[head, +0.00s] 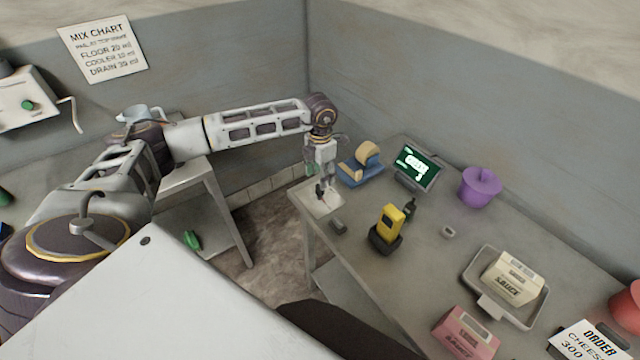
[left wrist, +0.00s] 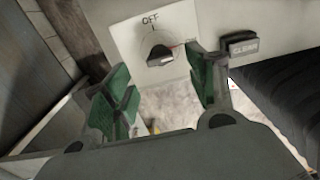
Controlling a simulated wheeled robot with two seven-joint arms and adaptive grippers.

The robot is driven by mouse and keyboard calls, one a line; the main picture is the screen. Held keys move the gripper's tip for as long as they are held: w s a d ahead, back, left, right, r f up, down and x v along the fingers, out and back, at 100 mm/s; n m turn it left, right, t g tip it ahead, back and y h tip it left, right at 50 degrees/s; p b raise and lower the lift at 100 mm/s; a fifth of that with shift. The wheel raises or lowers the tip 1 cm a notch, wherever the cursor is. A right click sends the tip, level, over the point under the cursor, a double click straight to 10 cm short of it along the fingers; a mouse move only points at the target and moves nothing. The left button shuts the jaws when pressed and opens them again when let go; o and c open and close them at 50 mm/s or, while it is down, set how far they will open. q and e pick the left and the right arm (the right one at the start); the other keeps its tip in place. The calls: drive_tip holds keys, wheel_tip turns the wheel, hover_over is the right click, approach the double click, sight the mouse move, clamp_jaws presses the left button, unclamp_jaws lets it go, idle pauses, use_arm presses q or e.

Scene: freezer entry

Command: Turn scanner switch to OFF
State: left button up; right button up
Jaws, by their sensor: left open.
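The scanner switch is a dark-and-silver knob (left wrist: 160,55) on a white plate in the left wrist view. The word OFF and a short tick stand above it; the knob's bar points to the right, toward a small red mark, not at OFF. In the head view the white plate (head: 328,204) lies at the left end of the right-hand counter, the knob mostly hidden by the gripper. My left gripper (head: 322,189) is over the plate. In the left wrist view its green-padded fingers (left wrist: 164,90) are open, apart, with the knob beyond the gap and nothing held. My right gripper is out of view.
A dark CLEAR button (left wrist: 243,45) is right of the plate. A yellow scanner (head: 391,220) stands in a black cradle. A tape dispenser (head: 362,166), green-lit screen (head: 417,168), purple pot (head: 480,187) and a tray (head: 478,284) with a carton share the counter.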

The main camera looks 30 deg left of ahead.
sight(321, 193)
use_arm(q)
drive_tip(key=shift+f+p, duration=0.5)
drive_tip(key=shift+f, duration=2.2)
drive_tip(key=c, duration=1)
